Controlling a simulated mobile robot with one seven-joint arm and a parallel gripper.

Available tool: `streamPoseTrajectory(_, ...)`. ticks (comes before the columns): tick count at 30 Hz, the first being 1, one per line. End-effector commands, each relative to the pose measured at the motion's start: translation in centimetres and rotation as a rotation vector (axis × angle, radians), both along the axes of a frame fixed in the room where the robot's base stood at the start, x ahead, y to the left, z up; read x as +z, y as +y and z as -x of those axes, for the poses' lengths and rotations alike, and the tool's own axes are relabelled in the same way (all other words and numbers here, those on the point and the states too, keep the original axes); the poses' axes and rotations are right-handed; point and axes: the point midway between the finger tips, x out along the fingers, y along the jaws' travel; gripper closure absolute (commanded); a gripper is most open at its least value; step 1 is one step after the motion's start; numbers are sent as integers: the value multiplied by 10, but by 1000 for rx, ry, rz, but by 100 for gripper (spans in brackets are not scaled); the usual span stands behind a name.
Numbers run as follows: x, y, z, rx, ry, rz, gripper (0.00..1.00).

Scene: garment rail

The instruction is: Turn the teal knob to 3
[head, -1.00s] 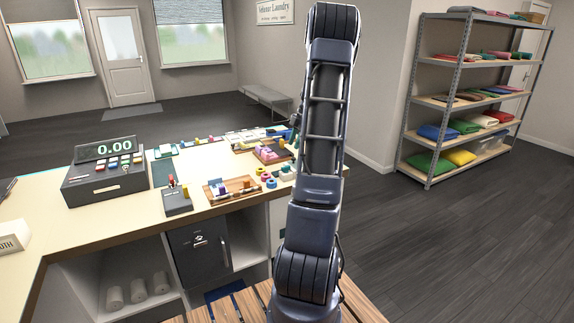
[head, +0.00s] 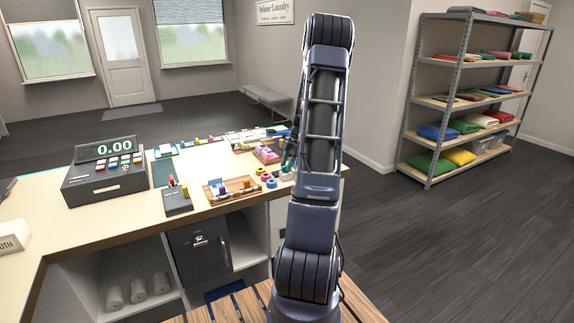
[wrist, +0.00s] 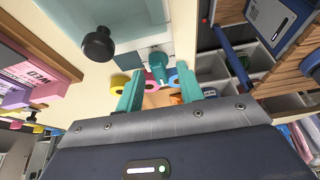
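My gripper (wrist: 160,92) shows in the wrist view with its two teal fingers apart and nothing held between them. A small teal knob (wrist: 157,66) appears beyond the gap between the fingertips, beside a pale panel; I cannot read any scale or pointer on it. A dark round knob (wrist: 99,44) stands on the pale teal surface to the upper left. In the head view my gripper (head: 287,160) hangs over the right end of the counter, mostly behind my arm, and the teal knob cannot be made out there.
Yellow, pink and blue rings (wrist: 119,82) lie close to the fingers. Pink boxes (wrist: 28,75) on a wooden tray are to the left, and a divided tray (wrist: 235,60) is to the right. The counter (head: 120,225) also carries a till (head: 103,178) and small trays.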

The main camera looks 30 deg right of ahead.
Motion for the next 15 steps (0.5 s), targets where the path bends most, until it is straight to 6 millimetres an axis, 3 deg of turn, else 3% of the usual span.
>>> streamPoseTrajectory(7, -1, 0, 0, 0, 0, 0, 63)
streamPoseTrajectory(13, -1, 0, 0, 0, 0, 0, 100)
streamPoseTrajectory(15, 0, 0, 0, 0, 0, 0, 100)
